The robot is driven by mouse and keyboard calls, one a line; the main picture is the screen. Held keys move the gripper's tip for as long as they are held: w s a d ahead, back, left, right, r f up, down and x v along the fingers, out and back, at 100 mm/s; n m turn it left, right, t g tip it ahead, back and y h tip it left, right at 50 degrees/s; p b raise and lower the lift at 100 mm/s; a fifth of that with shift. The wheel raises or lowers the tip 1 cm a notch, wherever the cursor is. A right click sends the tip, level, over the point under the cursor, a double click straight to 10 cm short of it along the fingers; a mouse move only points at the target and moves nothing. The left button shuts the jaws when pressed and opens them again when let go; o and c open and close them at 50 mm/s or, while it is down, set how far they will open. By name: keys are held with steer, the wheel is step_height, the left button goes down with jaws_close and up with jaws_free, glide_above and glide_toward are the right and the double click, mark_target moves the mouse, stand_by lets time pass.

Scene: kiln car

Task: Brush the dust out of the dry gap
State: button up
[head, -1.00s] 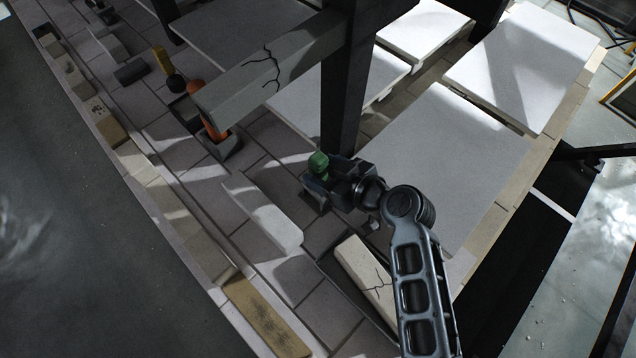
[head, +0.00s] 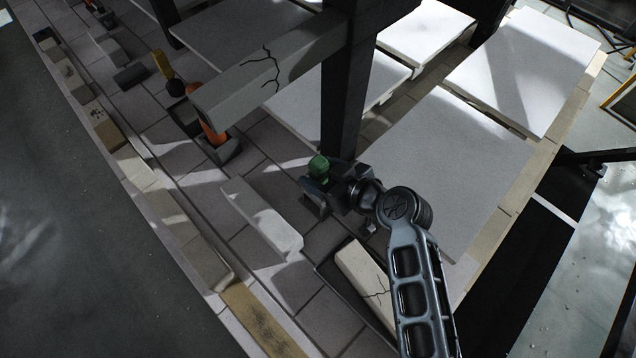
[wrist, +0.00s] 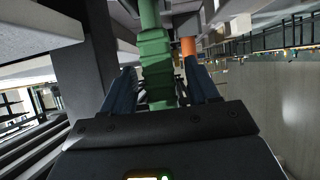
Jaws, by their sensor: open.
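A green handle (head: 318,167) stands upright among the grey bricks; its lower end is hidden by my gripper. My gripper (head: 315,184) is open beside it. In the wrist view the ribbed green handle (wrist: 157,75) stands between the two blue fingers, with a finger on each side; I cannot tell whether either touches it. An orange handle (head: 211,130) stands in a grey holder (head: 223,153), partly behind the cracked beam. A dark slot (head: 335,273) lies beside a cracked pale brick (head: 360,268), and another dark opening (head: 181,112) lies further left. I cannot tell which gap is dry, and no dust is clear.
A dark post (head: 345,110) rises close behind my gripper, and a cracked beam (head: 265,75) runs left from it. White slabs (head: 430,160) lie to the right. A loose pale block (head: 262,218) lies left of my gripper. A yellow-handled tool (head: 162,65) lies at the upper left.

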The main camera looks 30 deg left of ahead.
mark_target(322, 163)
steer(key=shift+b, duration=0.3)
stand_by(0.5)
steer(key=shift+c, duration=0.4)
jaws_close()
stand_by(0.3)
steer(key=shift+r+p, duration=0.6)
steer(key=shift+r, duration=0.55)
steer(key=shift+r+p, duration=1.65)
steer(key=shift+r, duration=0.8)
